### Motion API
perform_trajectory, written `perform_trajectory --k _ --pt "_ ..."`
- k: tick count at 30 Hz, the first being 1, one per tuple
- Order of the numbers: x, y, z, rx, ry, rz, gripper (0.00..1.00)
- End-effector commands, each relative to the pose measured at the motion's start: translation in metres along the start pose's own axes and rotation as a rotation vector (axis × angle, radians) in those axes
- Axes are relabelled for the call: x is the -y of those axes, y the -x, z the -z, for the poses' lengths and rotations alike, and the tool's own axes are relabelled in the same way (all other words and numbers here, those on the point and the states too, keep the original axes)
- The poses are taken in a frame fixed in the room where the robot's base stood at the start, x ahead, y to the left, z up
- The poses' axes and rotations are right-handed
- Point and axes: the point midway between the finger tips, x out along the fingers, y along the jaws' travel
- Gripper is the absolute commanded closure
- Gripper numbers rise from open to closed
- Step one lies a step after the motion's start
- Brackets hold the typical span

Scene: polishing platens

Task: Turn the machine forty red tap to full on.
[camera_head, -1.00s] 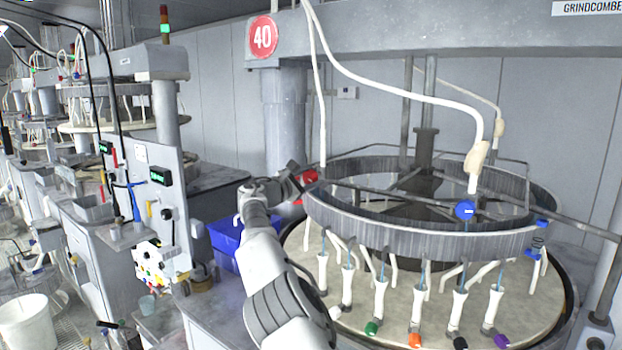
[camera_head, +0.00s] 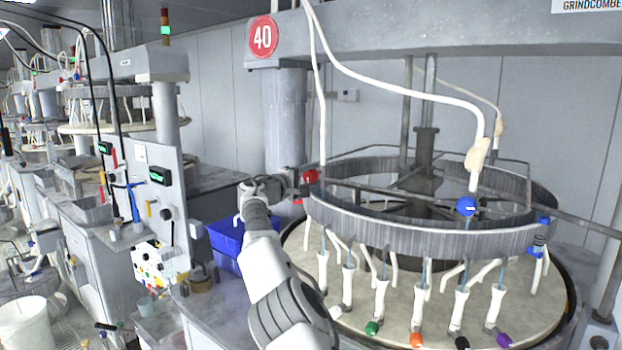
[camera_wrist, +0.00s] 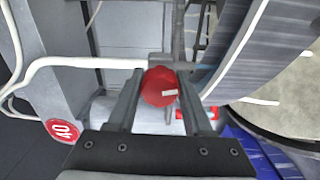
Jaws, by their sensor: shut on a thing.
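The red tap (camera_head: 310,176) is at the left rim of the machine forty ring, below the end of a white hose. In the wrist view its faceted red knob (camera_wrist: 160,86) sits between my two fingers, with a small pale mark on its face. My gripper (camera_wrist: 159,90) is shut on this knob. In the head view my gripper (camera_head: 300,187) reaches the tap from the left and partly hides it. The round red 40 sign (camera_head: 263,37) is on the machine's overhead beam and also shows in the wrist view (camera_wrist: 62,130).
A blue tap (camera_head: 466,206) hangs from another white hose at the ring's front. The grey slotted ring (camera_head: 400,238) stands over the pale platen with several white nozzles. A blue crate (camera_head: 226,240) is left of my arm. A control panel (camera_head: 160,195) stands further left.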

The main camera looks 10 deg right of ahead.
Motion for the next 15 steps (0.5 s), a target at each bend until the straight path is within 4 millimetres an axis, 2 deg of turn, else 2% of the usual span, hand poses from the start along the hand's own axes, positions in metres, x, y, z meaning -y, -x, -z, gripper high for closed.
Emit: perform_trajectory --k 6,15 --pt "0.001 -0.0003 -0.0005 0.002 -0.128 0.0 1.0" --pt "0.0011 -0.0002 -0.0004 0.002 -0.215 0.001 1.0"
